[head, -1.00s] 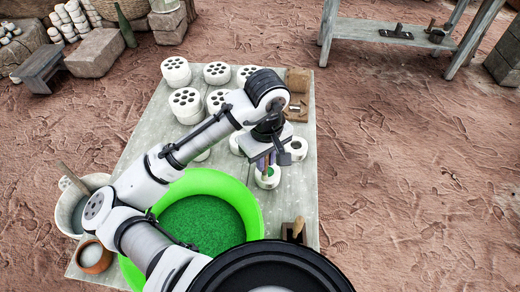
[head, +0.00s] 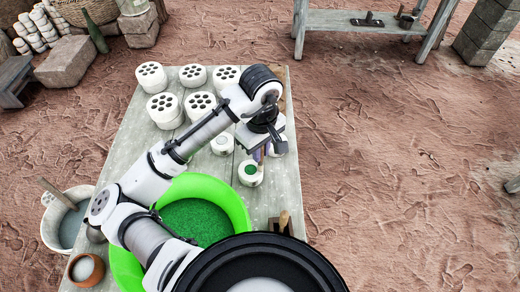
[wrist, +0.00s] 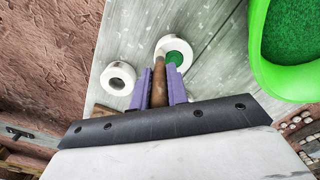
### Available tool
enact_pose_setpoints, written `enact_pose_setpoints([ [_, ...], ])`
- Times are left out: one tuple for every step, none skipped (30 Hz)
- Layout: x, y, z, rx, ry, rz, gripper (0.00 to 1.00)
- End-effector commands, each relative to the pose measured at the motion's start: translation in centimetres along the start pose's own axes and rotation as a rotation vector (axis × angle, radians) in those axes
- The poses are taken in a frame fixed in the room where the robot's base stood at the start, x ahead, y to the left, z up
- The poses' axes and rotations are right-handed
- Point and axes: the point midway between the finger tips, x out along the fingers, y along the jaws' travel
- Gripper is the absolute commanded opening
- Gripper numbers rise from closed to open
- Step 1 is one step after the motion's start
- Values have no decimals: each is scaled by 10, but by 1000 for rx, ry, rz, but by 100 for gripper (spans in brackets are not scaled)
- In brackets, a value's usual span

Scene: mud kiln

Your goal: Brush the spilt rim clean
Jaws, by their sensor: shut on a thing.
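A small white round mould with a green-filled hole (head: 250,180) stands on the grey plank table (head: 180,105); it shows in the wrist view (wrist: 178,63) too. Green lies at its opening; I cannot tell how much is on the rim. My gripper (head: 262,152) has purple fingers, shut on the brown wooden handle of what looks like a brush (wrist: 160,85). In the wrist view its far end overlaps the left side of this mould; I cannot tell whether it touches. The bristles are not clear.
A bright green basin (head: 240,210) of green grains stands close left. Other small white moulds (head: 222,145) and several larger holed white blocks (head: 152,76) stand farther back. A wooden-handled tool (head: 283,220) is at the near right. A pale bucket (head: 50,222) is left of the table.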

Motion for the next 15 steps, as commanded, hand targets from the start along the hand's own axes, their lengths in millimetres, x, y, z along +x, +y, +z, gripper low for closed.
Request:
enact_pose_setpoints([
  [0,0,0,0,0,0,0],
  [0,0,0,0,0,0,0],
  [0,0,0,0,0,0,0],
  [0,0,0,0,0,0,0],
  [-1,0,0,0,0,0,0],
  [-3,0,0,0,0,0,0],
  [-4,0,0,0,0,0,0],
  [-6,0,0,0,0,0,0],
  [-9,0,0,0,0,0,0],
  [-11,0,0,0,0,0,0],
  [-13,0,0,0,0,0,0],
  [-17,0,0,0,0,0,0],
  [-19,0,0,0,0,0,0],
  [-21,0,0,0,0,0,0],
  [-24,0,0,0,0,0,0],
])
